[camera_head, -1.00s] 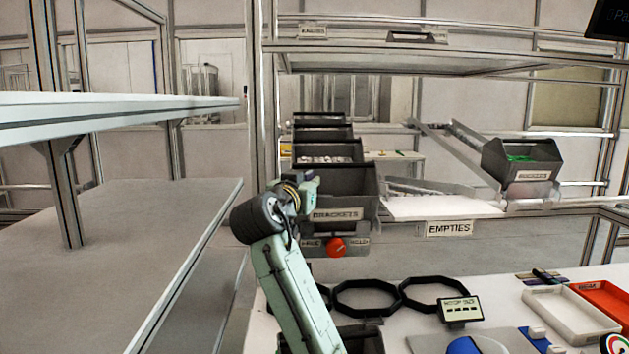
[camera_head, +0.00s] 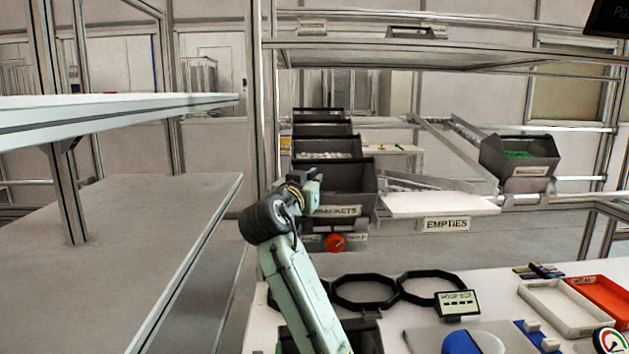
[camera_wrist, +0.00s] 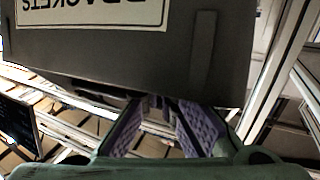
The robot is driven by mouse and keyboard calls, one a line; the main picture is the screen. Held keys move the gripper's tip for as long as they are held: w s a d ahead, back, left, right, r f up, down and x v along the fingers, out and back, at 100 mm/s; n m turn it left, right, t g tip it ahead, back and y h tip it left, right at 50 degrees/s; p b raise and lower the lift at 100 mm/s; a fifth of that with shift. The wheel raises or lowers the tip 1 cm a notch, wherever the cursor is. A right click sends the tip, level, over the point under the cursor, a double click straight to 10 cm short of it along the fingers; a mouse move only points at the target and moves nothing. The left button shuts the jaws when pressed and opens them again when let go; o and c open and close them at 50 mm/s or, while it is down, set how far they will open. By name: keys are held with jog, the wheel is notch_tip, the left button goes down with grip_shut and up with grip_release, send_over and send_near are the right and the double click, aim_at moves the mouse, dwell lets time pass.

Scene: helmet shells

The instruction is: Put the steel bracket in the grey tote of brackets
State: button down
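The grey tote of brackets (camera_head: 357,185), labelled BRACKETS, is the nearest of a row of dark bins left of centre. Its contents are hidden behind its walls in the head view. My gripper (camera_head: 308,186) is at the tote's front left, overlapping its label. In the wrist view, the tote's front wall (camera_wrist: 130,55) fills the top with its label upside down. The purple fingers of my gripper (camera_wrist: 162,108) stand apart with a gap between them, and their tips are cut off by the tote's edge. I see no steel bracket in either view.
A red knob (camera_head: 335,242) sits below the tote. A white EMPTIES shelf (camera_head: 440,205) lies to the right, with another grey bin (camera_head: 520,170) beyond. Black ring holders (camera_head: 363,291), a small display (camera_head: 458,304) and a white tray (camera_head: 562,312) occupy the bench.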

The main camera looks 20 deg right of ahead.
jog(key=c, duration=1.8)
grip_release()
jog(key=shift+w+f, duration=0.2)
jog(key=shift+f, duration=0.3)
jog(key=shift+w+f, duration=0.15)
jog(key=shift+f, duration=0.35)
jog(key=shift+r, duration=0.2)
jog(key=r+b+v, duration=0.1)
jog(key=b+v, duration=0.1)
jog(key=v, duration=0.5)
jog(key=shift+r, duration=0.15)
